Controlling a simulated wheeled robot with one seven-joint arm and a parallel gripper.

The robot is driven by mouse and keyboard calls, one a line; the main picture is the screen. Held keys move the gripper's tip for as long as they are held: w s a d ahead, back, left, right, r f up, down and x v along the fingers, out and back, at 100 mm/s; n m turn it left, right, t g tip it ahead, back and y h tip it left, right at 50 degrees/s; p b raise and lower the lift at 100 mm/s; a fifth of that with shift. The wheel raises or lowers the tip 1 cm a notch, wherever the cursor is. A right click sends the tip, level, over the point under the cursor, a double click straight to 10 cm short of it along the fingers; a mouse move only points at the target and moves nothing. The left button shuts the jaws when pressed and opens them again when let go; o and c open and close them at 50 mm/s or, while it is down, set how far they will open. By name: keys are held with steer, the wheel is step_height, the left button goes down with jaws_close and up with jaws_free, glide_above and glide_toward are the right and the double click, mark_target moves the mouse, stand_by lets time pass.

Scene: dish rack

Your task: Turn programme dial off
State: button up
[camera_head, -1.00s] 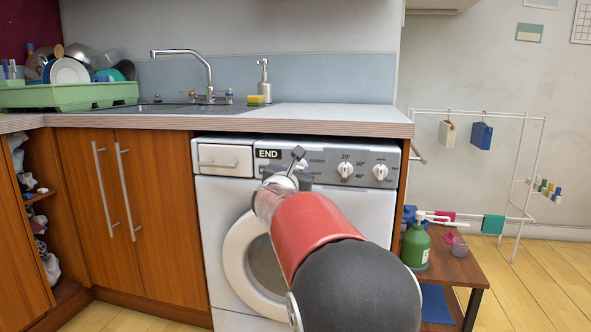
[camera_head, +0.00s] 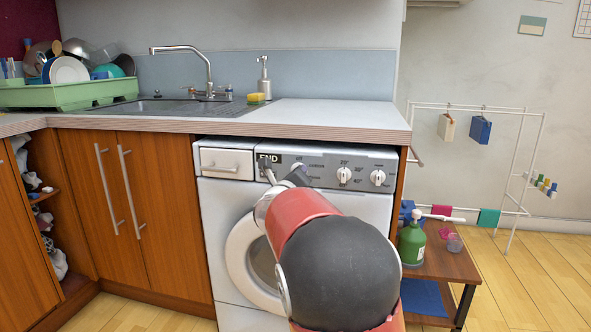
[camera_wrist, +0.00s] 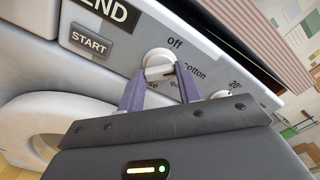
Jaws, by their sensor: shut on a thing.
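The programme dial (camera_wrist: 157,58) is a round white knob on the washing machine's grey panel, with "off" printed above it and "cotton" to its right. My gripper (camera_wrist: 157,77) has its two purple-grey fingers on either side of the dial, shut on it. The dial's pointer direction is not clear between the fingers. In the head view my gripper (camera_head: 283,176) is at the panel beside the "END" display, and the dial (camera_head: 297,167) shows only partly behind it. The START button (camera_wrist: 88,41) is left of the dial.
Two more white knobs (camera_head: 344,174) are on the panel to the right. The worktop (camera_head: 330,116) overhangs just above the panel. A low wooden table (camera_head: 440,262) with a green bottle (camera_head: 412,243) stands at the right.

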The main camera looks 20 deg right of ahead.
steer(key=n+p, duration=0.7)
steer(key=n, duration=0.1)
steer(key=shift+n, duration=0.4)
steer(key=shift+p, duration=0.35)
steer(key=o, duration=1)
steer(key=v, duration=0.8)
steer(key=shift+w, duration=0.1)
